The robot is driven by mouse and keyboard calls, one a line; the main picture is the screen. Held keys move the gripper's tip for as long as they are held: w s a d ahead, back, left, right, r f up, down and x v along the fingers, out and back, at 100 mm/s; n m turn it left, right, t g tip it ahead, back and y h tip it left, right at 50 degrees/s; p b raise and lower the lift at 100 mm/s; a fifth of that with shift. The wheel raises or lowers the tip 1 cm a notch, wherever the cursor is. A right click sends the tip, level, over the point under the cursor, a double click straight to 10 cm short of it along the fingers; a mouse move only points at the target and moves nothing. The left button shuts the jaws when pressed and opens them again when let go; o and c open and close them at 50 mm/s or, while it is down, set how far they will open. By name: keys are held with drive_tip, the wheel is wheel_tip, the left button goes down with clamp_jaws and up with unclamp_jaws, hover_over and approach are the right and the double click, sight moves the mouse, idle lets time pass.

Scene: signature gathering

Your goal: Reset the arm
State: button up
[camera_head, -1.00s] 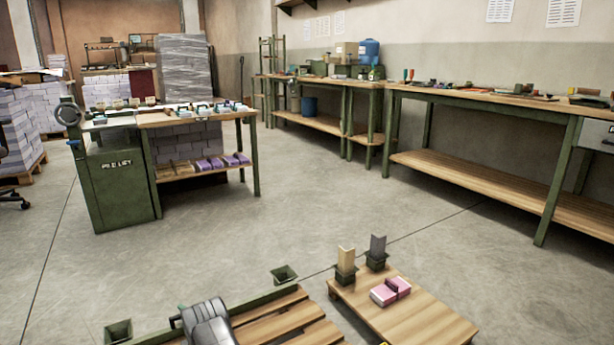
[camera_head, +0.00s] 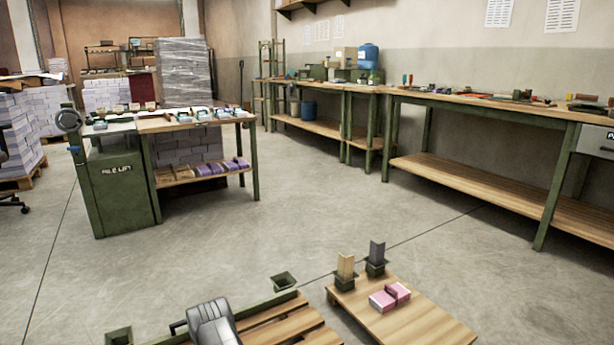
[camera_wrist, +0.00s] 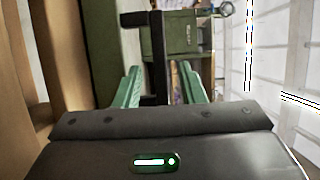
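My gripper (camera_wrist: 160,70) shows in the wrist view as two green fingers with a clear gap between them. No object shows held between the fingers. In the head view only a grey part of my arm shows at the bottom edge; the gripper's fingers are not visible there.
The green pile lift (camera_head: 123,190) stands beside a stocked table (camera_head: 240,117) at left. Long workbenches (camera_head: 470,99) line the right wall. The middle floor is clear.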

sight(186, 324)
drive_tip(key=p+v, duration=0.3)
drive_tip(key=v, duration=0.5)
drive_tip(key=shift+s+d+r, duration=0.1)
drive_tip(key=shift+s+d, duration=0.05)
drive_tip(key=shift+d, duration=0.2)
drive_tip(key=b+x, duration=0.2)
drive_tip(key=x, duration=0.2)
drive_tip(key=b+x, duration=0.2)
drive_tip(key=x, duration=0.3)
drive_tip(key=b+x, duration=0.2)
drive_tip(key=x, duration=0.2)
drive_tip(key=shift+a+f, duration=0.25)
drive_tip(key=shift+s+d+r, duration=0.1)
drive_tip(key=shift+s+d, duration=0.05)
drive_tip(key=shift+s, duration=0.1)
drive_tip(key=s+d, duration=0.2)
drive_tip(key=s, duration=0.1)
drive_tip(key=shift+s, duration=0.1)
drive_tip(key=p+v, duration=0.5)
drive_tip(key=v, duration=0.8)
drive_tip(key=shift+s+d+r, duration=0.15)
drive_tip(key=shift+d, duration=0.15)
wheel_tip(186, 324, up, 9)
drive_tip(key=p, duration=0.9)
drive_tip(key=shift+p, duration=0.3)
drive_tip(key=shift+d+r, duration=0.1)
